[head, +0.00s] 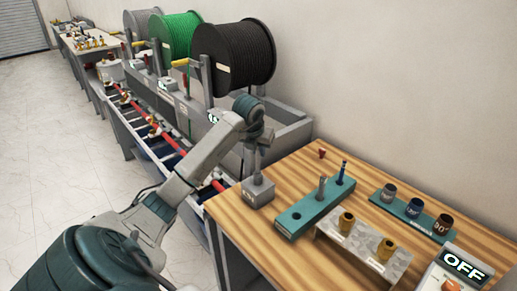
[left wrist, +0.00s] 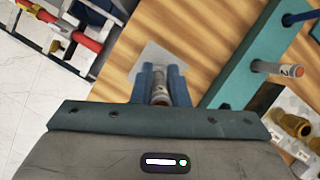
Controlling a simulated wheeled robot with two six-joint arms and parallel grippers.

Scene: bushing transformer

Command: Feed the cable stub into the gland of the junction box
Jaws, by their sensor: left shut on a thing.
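My left gripper (head: 260,150) points down over the junction box (head: 258,192), a small grey block at the table's left edge. In the left wrist view its two blue fingers (left wrist: 161,85) are shut on a grey cable stub (left wrist: 160,92). The box (left wrist: 150,57) shows pale behind the fingers there. The stub's lower end is directly over or in the top of the box; I cannot tell which, and the gland is hidden. My right gripper is not in view.
A grey stand with brass glands (head: 346,222) and a teal rack with dark cups (head: 413,208) stand to the right. An OFF switch box (head: 463,267) is at the near right. Cable reels (head: 235,55) stand behind. Bare wood lies in front of the holder.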

